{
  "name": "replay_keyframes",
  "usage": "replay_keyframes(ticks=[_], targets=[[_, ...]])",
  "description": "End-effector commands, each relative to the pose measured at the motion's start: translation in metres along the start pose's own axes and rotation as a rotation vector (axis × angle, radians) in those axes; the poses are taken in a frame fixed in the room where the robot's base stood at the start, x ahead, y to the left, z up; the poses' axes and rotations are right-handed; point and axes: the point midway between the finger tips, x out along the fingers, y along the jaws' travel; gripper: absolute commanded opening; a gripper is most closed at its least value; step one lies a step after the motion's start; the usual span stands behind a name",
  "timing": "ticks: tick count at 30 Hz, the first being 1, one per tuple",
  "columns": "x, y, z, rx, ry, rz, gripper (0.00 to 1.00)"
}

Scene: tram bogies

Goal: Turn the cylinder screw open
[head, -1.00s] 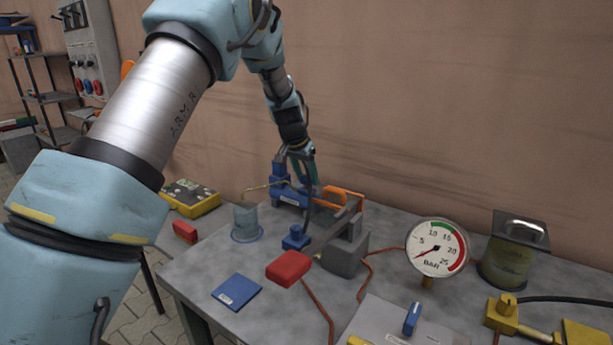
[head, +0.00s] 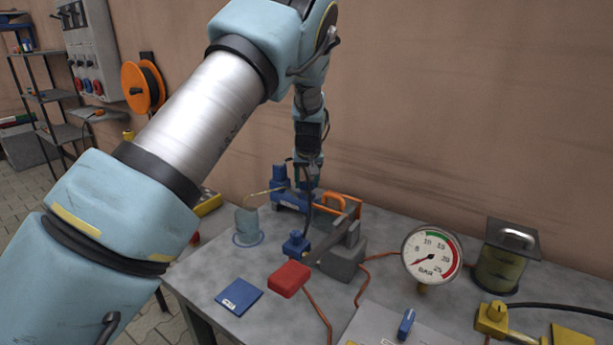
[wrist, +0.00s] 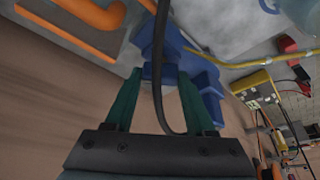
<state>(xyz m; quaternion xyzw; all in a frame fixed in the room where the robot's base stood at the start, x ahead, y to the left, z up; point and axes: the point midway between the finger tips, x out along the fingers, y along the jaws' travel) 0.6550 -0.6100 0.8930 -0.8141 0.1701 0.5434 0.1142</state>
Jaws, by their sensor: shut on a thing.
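The blue unit (head: 288,201) stands at the back of the grey bench, near the wall. In the wrist view its blue body (wrist: 207,85) lies beside my right finger, and a blue screw head (wrist: 148,72) is between my green fingers. I take this head to be the cylinder screw. My gripper (head: 307,184) points down at the unit and is shut on the screw; it fills the lower middle of the wrist view (wrist: 158,84). A dark hose crosses in front of the screw and hides part of it. In the head view my gripper hides the screw.
A grey block (head: 345,257) and an orange handle (head: 341,201) stand just right of the unit. A gauge (head: 432,253) has its needle near the low end.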

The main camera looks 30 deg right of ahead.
Motion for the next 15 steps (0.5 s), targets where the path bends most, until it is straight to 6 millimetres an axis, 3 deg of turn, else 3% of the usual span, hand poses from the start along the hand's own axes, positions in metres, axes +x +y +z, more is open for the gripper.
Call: replay_keyframes(ticks=[15], targets=[[0.0001, 0.0027, -0.0011, -0.449, 0.002, -0.188, 0.0]])
